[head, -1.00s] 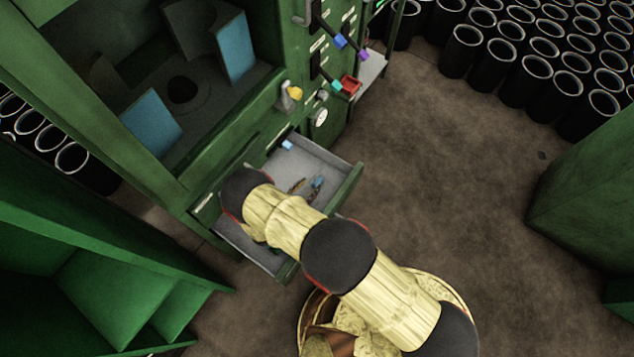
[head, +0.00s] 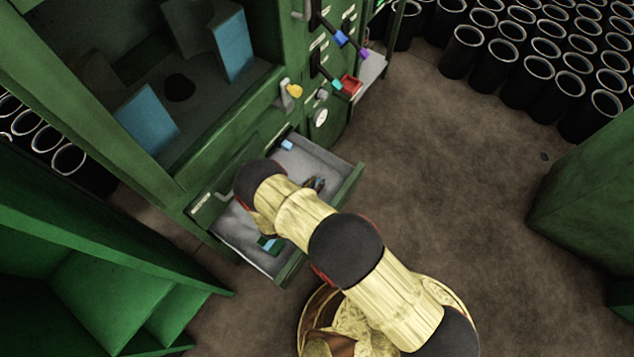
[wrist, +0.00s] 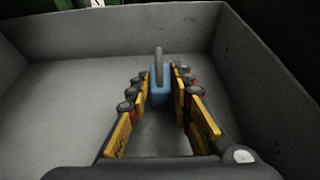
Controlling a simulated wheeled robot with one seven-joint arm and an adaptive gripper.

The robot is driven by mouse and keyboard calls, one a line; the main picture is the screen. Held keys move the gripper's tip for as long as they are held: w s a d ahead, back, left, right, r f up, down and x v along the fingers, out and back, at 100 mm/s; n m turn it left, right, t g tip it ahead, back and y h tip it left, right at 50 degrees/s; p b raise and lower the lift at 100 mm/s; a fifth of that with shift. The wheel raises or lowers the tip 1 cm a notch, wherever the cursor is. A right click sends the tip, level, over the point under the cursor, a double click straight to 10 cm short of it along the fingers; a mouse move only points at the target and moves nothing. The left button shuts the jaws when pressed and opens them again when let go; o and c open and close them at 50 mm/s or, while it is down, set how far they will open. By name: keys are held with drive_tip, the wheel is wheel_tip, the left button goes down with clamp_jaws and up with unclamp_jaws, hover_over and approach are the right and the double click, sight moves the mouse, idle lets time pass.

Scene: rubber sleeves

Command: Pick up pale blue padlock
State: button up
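The pale blue padlock (wrist: 160,90) stands in a grey drawer in the wrist view, its grey shackle pointing up. My gripper (wrist: 162,95) reaches into the drawer with its yellow-padded fingers on both sides of the padlock. The fingers look open, with a narrow gap on the right; contact on the left is unclear. My arm hides part of the drawer.
A light blue item (head: 287,145) lies at the drawer's back, and a teal-blue item (head: 268,243) near its front left. The green cabinet (head: 225,150) rises behind. Drawer walls enclose my gripper on several sides. Brown floor (head: 440,180) to the right is clear.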

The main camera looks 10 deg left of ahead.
clamp_jaws()
drive_tip(key=shift+r, duration=0.1)
